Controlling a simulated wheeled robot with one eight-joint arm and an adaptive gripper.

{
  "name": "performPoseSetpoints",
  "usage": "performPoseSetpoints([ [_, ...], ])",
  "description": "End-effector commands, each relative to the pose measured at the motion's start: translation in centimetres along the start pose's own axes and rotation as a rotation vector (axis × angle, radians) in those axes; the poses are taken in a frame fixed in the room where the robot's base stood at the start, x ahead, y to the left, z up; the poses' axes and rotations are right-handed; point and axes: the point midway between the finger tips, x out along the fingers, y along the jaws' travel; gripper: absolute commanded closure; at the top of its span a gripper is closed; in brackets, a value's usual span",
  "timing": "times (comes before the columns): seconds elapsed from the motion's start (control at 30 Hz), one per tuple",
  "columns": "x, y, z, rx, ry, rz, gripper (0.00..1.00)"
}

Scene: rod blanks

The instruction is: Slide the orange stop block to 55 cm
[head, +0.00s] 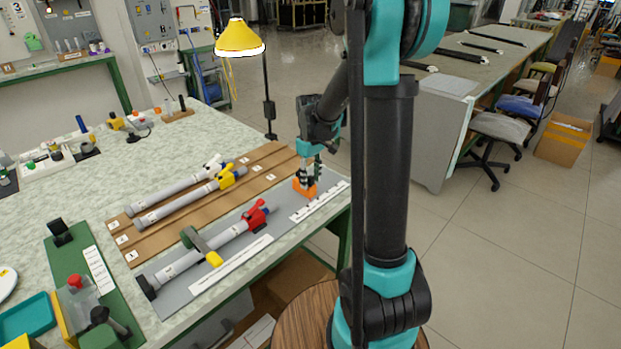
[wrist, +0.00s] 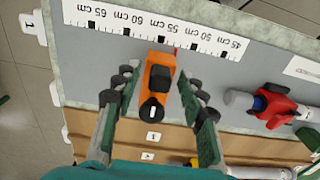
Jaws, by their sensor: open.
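The orange stop block (wrist: 160,85) sits on the grey board beside a white printed scale (wrist: 155,30). It has a black knob on top and a small red pointer at its scale-side edge. The pointer is close to the 55 cm label; the exact reading is too small to tell. My gripper (wrist: 158,92) is open, with one finger on each side of the block and gaps visible on both sides. In the head view the block (head: 304,189) is at the right end of the grey board, under my gripper (head: 308,176), which partly hides it.
A grey rod with a red clamp (head: 256,216) lies on the same board, left of the block. Brown boards (head: 195,222) with more rods, one with a yellow clamp (head: 228,178), lie behind. A lamp (head: 239,40) stands at the table's back edge.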

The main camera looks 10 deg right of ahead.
Motion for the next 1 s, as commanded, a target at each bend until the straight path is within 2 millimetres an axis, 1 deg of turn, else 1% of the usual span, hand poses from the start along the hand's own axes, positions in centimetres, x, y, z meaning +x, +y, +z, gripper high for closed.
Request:
performPoseSetpoints([
  [0.17, 0.0, 0.0, 0.0, 0.000, 0.000, 0.000, 0.60],
  [0.4, 0.0, 0.0, 0.0, 0.000, 0.000, 0.000, 0.90],
  [0.5, 0.0, 0.0, 0.0, 0.000, 0.000, 0.000, 1.00],
  [0.83, 0.0, 0.2, 0.0, 0.001, 0.000, 0.000, 1.00],
  [1.0, 0.0, 2.2, -0.1, 0.003, 0.000, 0.000, 1.00],
])
